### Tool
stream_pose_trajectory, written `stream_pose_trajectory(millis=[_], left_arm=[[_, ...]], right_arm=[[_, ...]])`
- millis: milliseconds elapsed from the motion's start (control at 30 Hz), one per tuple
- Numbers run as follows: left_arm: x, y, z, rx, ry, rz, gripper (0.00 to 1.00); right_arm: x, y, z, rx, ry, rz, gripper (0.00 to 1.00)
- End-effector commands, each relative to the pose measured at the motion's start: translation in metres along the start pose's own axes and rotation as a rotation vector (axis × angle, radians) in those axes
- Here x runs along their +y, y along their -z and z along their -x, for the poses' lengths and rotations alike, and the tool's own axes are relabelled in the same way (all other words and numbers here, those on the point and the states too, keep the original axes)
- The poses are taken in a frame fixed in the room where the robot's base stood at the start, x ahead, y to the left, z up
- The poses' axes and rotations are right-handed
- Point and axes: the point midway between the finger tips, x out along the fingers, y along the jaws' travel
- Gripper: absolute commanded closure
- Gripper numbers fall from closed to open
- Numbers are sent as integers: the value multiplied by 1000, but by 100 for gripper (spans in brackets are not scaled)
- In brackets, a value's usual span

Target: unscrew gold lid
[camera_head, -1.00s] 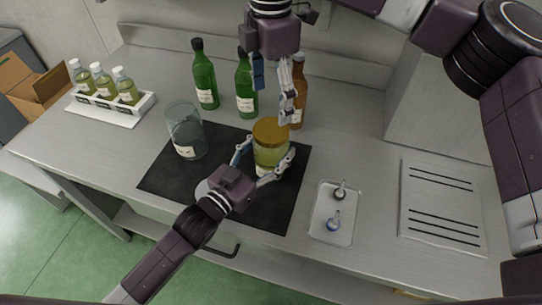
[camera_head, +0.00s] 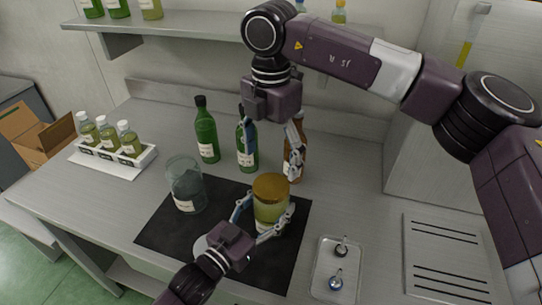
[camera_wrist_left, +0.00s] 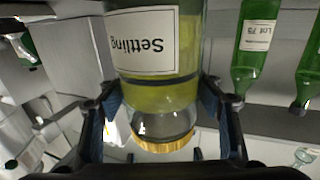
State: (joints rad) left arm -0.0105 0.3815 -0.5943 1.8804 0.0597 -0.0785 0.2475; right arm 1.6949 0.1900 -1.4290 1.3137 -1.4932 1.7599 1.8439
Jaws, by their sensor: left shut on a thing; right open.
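The glass jar (camera_head: 270,210) holds yellow-green liquid and stands upright on the black mat. Its gold lid (camera_head: 270,187) sits on top. My left gripper (camera_head: 258,222) is shut around the jar's body from the front. In the left wrist view the jar (camera_wrist_left: 160,90) appears inverted, with its "Settling" label at the top and the gold lid (camera_wrist_left: 162,143) low between the fingers. My right gripper (camera_head: 270,158) points down from above, open and empty, its fingers apart above and behind the lid.
An empty-looking glass jar (camera_head: 186,186) stands left on the black mat (camera_head: 160,232). Green bottles (camera_head: 206,132) and a brown bottle (camera_head: 300,135) stand close behind. A white rack (camera_head: 145,158) with small bottles is at left. A small tray (camera_head: 327,288) lies at front right.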

Motion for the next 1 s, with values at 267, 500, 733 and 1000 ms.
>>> stream_pose_trajectory(millis=[267,500,733,1000], left_arm=[[0,0,0,-1,0,1,100],[0,0,0,-1,0,1,100],[0,0,0,-1,0,1,100],[0,0,0,-1,0,1,100]], right_arm=[[-1,0,-44,1,4,-2,24],[0,0,-69,0,1,-3,24],[-1,0,-74,-1,1,-3,24],[0,0,-73,0,1,-4,40]])
